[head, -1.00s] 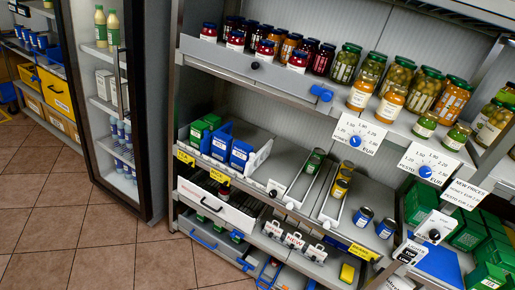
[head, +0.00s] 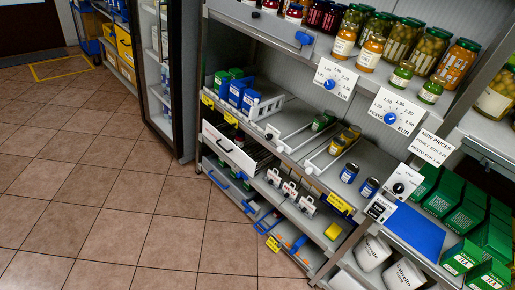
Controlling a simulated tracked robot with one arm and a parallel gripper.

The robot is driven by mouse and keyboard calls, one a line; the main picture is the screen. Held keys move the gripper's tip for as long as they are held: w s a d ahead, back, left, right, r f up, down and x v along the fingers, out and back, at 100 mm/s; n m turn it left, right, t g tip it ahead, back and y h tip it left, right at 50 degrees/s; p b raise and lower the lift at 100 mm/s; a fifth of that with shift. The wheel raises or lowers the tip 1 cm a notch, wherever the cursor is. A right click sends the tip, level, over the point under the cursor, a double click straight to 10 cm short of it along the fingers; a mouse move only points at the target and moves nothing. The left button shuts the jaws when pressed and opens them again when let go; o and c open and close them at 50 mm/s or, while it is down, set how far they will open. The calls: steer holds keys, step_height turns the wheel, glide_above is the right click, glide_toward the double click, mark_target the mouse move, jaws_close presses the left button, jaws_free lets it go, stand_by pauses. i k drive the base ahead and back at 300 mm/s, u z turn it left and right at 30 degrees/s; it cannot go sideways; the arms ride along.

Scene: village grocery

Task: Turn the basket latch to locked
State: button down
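At the foot of the shelving, low baskets or drawers (head: 250,204) show small blue and orange parts. One blue part (head: 268,221) sits at the front, and an orange and blue part (head: 299,243) is to its right. They are too small to tell which is the basket latch or how it is turned. A blue knob-like piece (head: 304,38) is on the front edge of the upper shelf, by a grey plate. My gripper is not in view.
Tiled floor (head: 100,190) is clear at the left and front. A glass-door fridge (head: 166,80) stands left of the shelving. Price dials (head: 330,85) and a black knob on a white plate (head: 399,188) are at the right. White tubs (head: 374,252) sit low right.

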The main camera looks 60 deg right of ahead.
mark_target(240, 174)
steer(key=k, duration=1.1)
steer(key=z, duration=1.15)
steer(key=i, duration=1)
steer(key=u, duration=0.05)
